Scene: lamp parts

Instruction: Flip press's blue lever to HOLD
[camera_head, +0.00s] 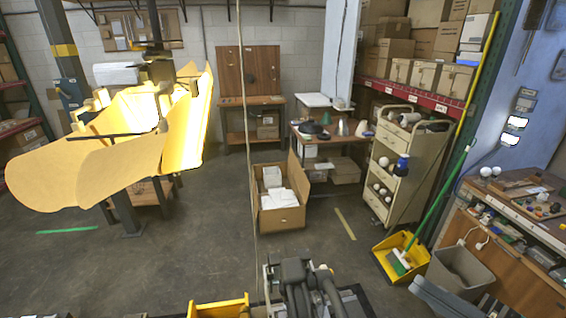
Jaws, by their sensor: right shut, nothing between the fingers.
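I cannot make out a lever or a HOLD mark for certain. A dark blue device (70,93) is at the far left behind a large glowing yellow lamp-like piece (125,140); whether it is the press is unclear. My left gripper is not in view.
A yellow bin (218,308) is beside my right gripper at the bottom edge. An open cardboard box (279,217) is on the floor ahead. A cream cart (400,178), a yellow dustpan (388,262) and a grey bin (455,275) stand right.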

